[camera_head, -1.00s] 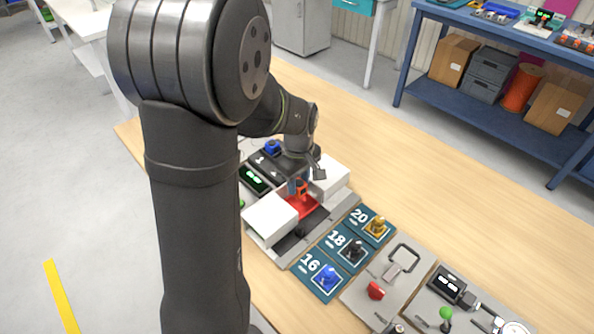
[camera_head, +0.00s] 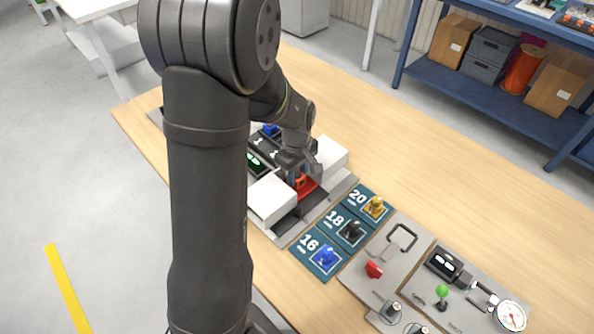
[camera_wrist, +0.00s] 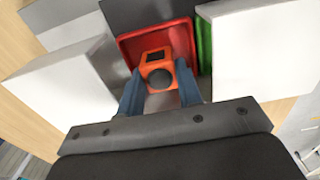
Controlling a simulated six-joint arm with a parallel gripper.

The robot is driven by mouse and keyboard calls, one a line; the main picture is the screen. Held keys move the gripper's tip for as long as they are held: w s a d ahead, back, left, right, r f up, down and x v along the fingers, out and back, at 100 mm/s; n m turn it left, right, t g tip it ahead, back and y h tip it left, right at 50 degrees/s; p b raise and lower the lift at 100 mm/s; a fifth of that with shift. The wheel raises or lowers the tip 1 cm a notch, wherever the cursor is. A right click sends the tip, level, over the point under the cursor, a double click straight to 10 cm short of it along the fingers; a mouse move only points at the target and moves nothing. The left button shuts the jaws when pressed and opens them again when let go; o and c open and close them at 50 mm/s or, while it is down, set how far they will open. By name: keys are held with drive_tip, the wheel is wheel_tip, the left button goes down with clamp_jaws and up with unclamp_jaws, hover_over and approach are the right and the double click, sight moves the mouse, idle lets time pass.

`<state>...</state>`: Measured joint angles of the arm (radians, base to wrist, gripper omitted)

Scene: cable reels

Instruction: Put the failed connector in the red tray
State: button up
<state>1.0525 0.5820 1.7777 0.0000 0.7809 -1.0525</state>
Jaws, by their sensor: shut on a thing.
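My gripper (camera_wrist: 160,92) is shut on an orange connector (camera_wrist: 163,72) with a dark round end, held between its two blue-grey fingers. In the wrist view the connector lies in front of the red tray (camera_wrist: 128,47), within its outline. In the head view the orange connector (camera_head: 299,181) is low at the red tray (camera_head: 309,188), between two white blocks. I cannot tell whether it touches the tray floor. My gripper (camera_head: 298,172) points down there, partly hidden by my own arm.
White blocks (camera_head: 271,198) (camera_head: 331,154) flank the tray closely. A green strip (camera_wrist: 205,45) lies beside the tray. Plates marked 16 (camera_head: 320,258), 18 (camera_head: 345,232) and 20 (camera_head: 368,206) hold blue, black and yellow connectors.

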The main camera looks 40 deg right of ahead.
drive_tip(key=shift+f, duration=0.65)
drive_tip(key=o, duration=1.1)
drive_tip(key=shift+c, duration=0.2)
drive_tip(key=shift+r, duration=0.1)
wheel_tip(320, 180, up, 8)
drive_tip(key=shift+f, duration=0.1)
